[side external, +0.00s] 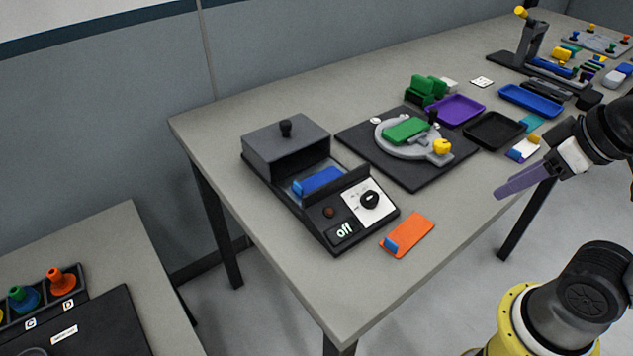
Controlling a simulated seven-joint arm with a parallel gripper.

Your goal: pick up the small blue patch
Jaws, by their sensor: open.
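A small blue patch (391,243) lies at the left end of a flat orange piece (410,234) near the table's front edge. A larger blue piece (321,181) sits in the open front of a dark box-like device. Another small blue-and-white piece (517,155) lies near the table's right edge; I cannot tell what it is. My gripper (510,186) has purple fingers and hangs at the right, beyond the table's front edge in the picture. It is open and empty, well apart from the orange piece.
The dark device (337,235) has a knob and a display reading "off". A dark board (425,180) carries a grey ring fixture with a green piece. Purple (456,107), black and blue (530,98) trays stand behind. The tabletop right of the orange piece is clear.

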